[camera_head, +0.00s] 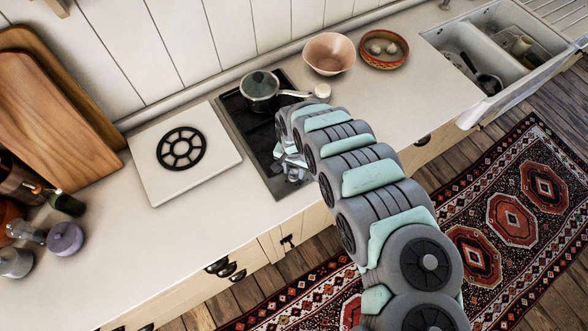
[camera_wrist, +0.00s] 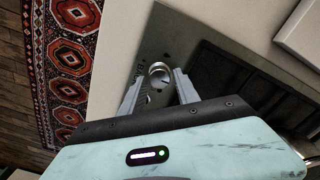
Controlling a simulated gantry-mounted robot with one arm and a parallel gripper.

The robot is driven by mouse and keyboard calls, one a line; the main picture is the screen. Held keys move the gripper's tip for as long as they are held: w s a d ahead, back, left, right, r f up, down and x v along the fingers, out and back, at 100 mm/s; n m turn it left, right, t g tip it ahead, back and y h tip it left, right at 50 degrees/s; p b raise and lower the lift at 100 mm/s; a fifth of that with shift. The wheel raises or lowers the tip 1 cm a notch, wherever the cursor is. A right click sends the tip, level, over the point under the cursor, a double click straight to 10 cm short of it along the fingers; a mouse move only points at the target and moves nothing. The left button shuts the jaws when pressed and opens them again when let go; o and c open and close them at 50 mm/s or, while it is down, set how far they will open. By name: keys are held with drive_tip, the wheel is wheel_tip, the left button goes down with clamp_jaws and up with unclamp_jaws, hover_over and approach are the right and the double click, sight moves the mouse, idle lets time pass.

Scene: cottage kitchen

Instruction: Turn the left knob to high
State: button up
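The hob (camera_head: 237,118) is a dark cooktop set in the counter; its metal front strip also shows in the wrist view (camera_wrist: 168,28). A round silver knob (camera_wrist: 159,73) stands on that strip, on the side toward the white board, so it looks like the left knob. My gripper (camera_head: 290,166) is over the hob's front edge and hides the knobs in the head view. In the wrist view my gripper (camera_wrist: 160,80) is open, with one finger on each side of the knob. I cannot tell whether the fingers touch it. No second knob can be made out.
A white board with a black trivet (camera_head: 181,149) lies left of the hob.

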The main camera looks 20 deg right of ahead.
drive_tip(key=shift+c, duration=0.5)
clamp_jaws()
drive_tip(key=shift+n, duration=0.3)
drive_tip(key=n+p, duration=0.1)
drive_tip(key=n, duration=0.2)
drive_tip(key=shift+a+n+p, duration=0.1)
drive_tip(key=shift+n+p, duration=0.2)
drive_tip(key=shift+p, duration=0.05)
drive_tip(key=n+p, duration=0.1)
drive_tip(key=n, duration=0.3)
drive_tip(key=shift+w+n, duration=0.1)
drive_tip(key=shift+n, duration=0.2)
drive_tip(key=n, duration=0.4)
drive_tip(key=shift+p, duration=0.4)
drive_tip(key=shift+a+f+n, duration=0.1)
drive_tip(key=shift+n, duration=2.2)
